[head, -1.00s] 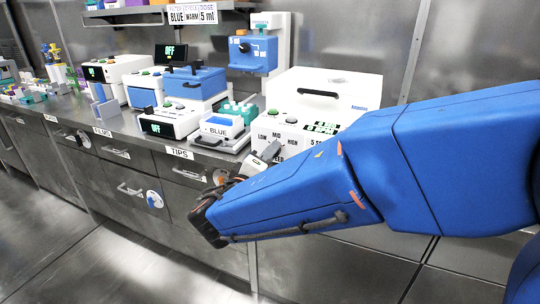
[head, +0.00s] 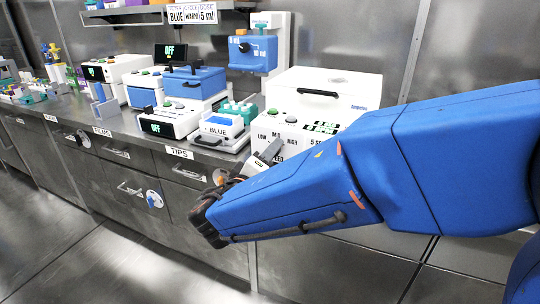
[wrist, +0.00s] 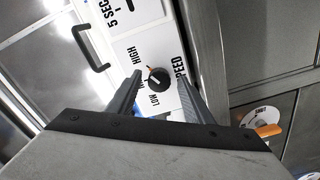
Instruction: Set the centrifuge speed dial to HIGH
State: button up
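The centrifuge (head: 340,91) is a white box with a black lid handle, standing at the right of the bench. Its front panel has LOW, MID and HIGH labels in the head view. In the wrist view the speed dial (wrist: 158,79) is a round black knob with an orange pointer mark, which is turned toward the HIGH label (wrist: 134,56). The MID label is partly hidden by a finger. My gripper (wrist: 160,80) is open, one finger at each side of the dial, with gaps showing between.
A small white-and-blue device labelled BLUE (head: 221,128) stands left of the centrifuge. Other devices with OFF displays (head: 160,128) line the bench. Drawers with handles (head: 187,174) run below the bench edge. The floor (head: 90,265) in front is clear.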

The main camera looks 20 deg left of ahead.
jog(key=s+a, duration=0.1)
jog(key=s, duration=1.6)
jog(key=shift+s+a, duration=0.15)
jog(key=shift+a, duration=0.05)
jog(key=w+d+f+m+g+h, duration=0.1)
jog(key=w+d+m+g+h, duration=0.2)
jog(key=d, duration=0.7)
jog(key=w+d+f+g+h, duration=0.1)
jog(key=w+d+g, duration=0.3)
jog(key=d, duration=0.6)
jog(key=w+d+f+m+g+h, duration=0.2)
jog(key=w+d, duration=0.2)
jog(key=d, duration=0.6)
jog(key=s+d+f+m+g+y, duration=0.2)
jog(key=s+d+f+m+y, duration=0.1)
jog(key=s+d, duration=0.4)
jog(key=s+d+f+m+g+y, duration=0.2)
jog(key=s+d, duration=0.5)
jog(key=d, duration=0.7)
jog(key=shift+s+d+f+m+y, duration=0.15)
jog(key=shift+s+f+m+y, duration=0.25)
jog(key=shift+m+y, duration=0.6)
